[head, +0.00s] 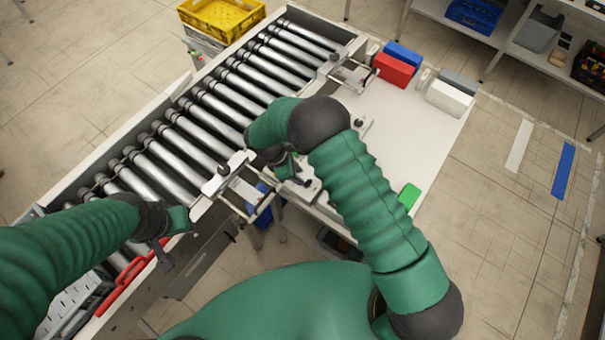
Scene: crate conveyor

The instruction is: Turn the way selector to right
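No part is clearly marked as the way selector. A small dark knob on a light plate (305,183) sits at the table's near left edge, beside the roller conveyor, and its setting is too small to read. My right gripper (284,168) is right by this knob, pointing down, partly hidden by its own wrist; I cannot tell whether it touches the knob or how far its fingers are apart. My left gripper (165,250) hangs over the conveyor's near side edge, apart from the knob; its finger opening is not clear.
The roller conveyor (205,118) carries nothing on its visible rollers. The white table (405,150) holds red (393,69), blue (403,55) and white (449,98) boxes, and a green block (409,196). A metal bar frame (243,190) stands left of my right gripper. A yellow crate (222,16) is behind.

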